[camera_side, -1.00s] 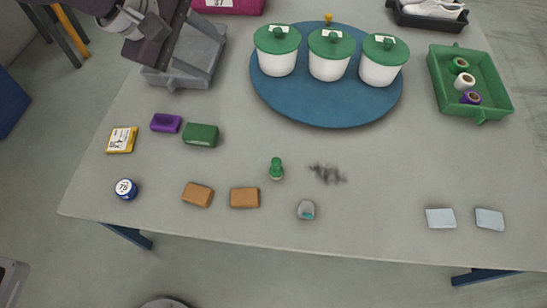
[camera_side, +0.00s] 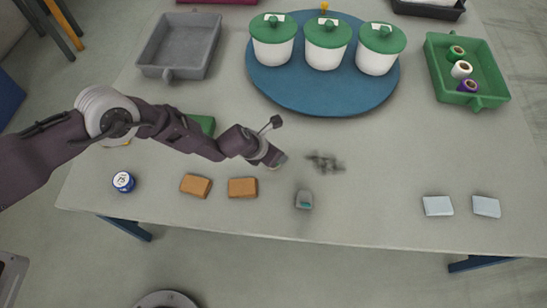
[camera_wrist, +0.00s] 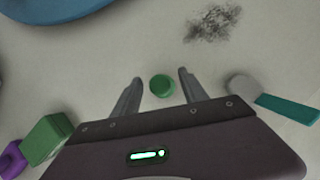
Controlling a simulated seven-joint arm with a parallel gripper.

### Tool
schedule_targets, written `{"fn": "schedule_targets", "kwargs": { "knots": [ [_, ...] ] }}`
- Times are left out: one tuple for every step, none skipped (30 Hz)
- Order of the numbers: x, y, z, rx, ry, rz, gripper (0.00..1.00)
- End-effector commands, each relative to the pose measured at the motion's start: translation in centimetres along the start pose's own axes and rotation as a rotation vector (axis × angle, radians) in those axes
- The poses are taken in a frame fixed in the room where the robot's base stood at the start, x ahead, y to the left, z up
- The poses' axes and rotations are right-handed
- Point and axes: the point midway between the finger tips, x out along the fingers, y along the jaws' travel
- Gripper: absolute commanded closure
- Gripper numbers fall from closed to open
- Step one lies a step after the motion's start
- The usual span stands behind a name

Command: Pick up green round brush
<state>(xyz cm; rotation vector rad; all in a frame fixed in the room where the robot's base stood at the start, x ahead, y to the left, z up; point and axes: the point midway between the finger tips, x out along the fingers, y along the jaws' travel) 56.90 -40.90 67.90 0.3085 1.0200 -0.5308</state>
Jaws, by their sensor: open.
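The green round brush (camera_wrist: 162,86) stands on the table between the fingers of my gripper in the wrist view, seen from above. Clear gaps show between it and each finger. My gripper (camera_wrist: 156,84) is open and empty. In the side view my gripper (camera_side: 274,160) is low over the table at the brush's place, and it hides the brush there.
A dark smudge (camera_side: 325,162) lies right of my gripper. A grey and teal item (camera_side: 304,200) and orange-brown blocks (camera_side: 242,187) (camera_side: 196,185) lie toward the front edge. A green block (camera_side: 203,124) is partly behind my arm. A blue round mat (camera_side: 320,100) bears white pots.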

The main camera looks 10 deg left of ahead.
Motion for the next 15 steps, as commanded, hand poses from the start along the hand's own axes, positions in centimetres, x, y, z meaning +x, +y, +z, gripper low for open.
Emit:
{"fn": "schedule_targets", "kwargs": {
  "knots": [
    [0.21, -0.02, 0.05, 0.001, -0.002, 0.0, 0.49],
    [0.26, -0.02, 0.09, 0.0, -0.002, -0.001, 0.49],
    [0.29, -0.03, 0.1, 0.0, -0.002, -0.002, 0.49],
    [0.28, -0.02, 0.1, 0.0, -0.002, -0.002, 0.49],
    [0.27, -0.01, 0.1, 0.0, -0.002, -0.002, 0.49],
    [0.26, -0.01, 0.09, 0.001, -0.001, -0.002, 0.49],
    [0.26, -0.01, 0.09, 0.001, -0.001, -0.002, 0.49],
    [0.26, 0.0, 0.09, 0.001, -0.001, -0.002, 0.53],
    [0.25, 0.0, 0.08, 0.001, -0.001, -0.001, 0.61],
    [0.25, 0.0, 0.08, 0.001, -0.001, -0.001, 0.67],
    [0.25, 0.0, 0.08, 0.001, -0.001, -0.001, 0.72],
    [0.24, 0.0, 0.08, 0.001, -0.001, -0.001, 0.8],
    [0.24, 0.0, 0.08, 0.001, -0.001, -0.001, 0.86],
    [0.24, 0.01, 0.08, 0.001, -0.001, -0.001, 0.92],
    [0.24, 0.01, 0.07, 0.001, -0.001, -0.001, 1.0]
  ]
}}
